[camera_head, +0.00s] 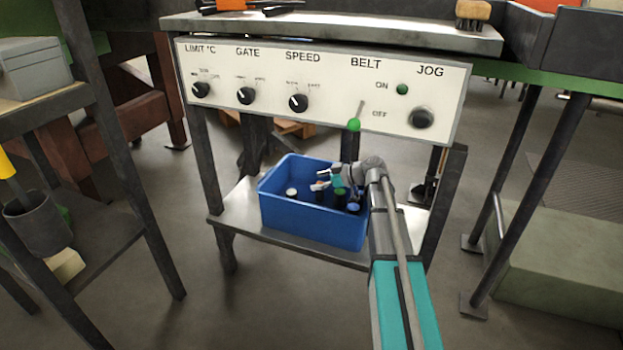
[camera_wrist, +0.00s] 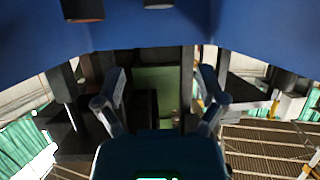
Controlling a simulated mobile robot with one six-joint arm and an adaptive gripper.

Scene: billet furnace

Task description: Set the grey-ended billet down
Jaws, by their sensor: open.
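My gripper (camera_head: 326,181) is over the blue crate, in front of my wrist. In the wrist view my gripper (camera_wrist: 160,92) has its two fingers spread wide, with nothing between them. Several dark billets stand in the crate. One billet with a pale grey or whitish end (camera_head: 291,192) is at the left, apart from my gripper. Others close to my gripper are partly hidden by it, including one with a blue end (camera_head: 353,207). In the wrist view, the ends of two billets show at the top edge, one brownish (camera_wrist: 83,9) and one greyish (camera_wrist: 158,4). I cannot tell which is the grey-ended one.
The blue crate (camera_head: 305,225) sits on a low metal shelf (camera_head: 240,208). A control panel (camera_head: 320,85) with knobs and a green-tipped belt lever (camera_head: 354,124) overhangs it. A dark rack (camera_head: 125,165) stands at left, and a table leg (camera_head: 525,190) at right.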

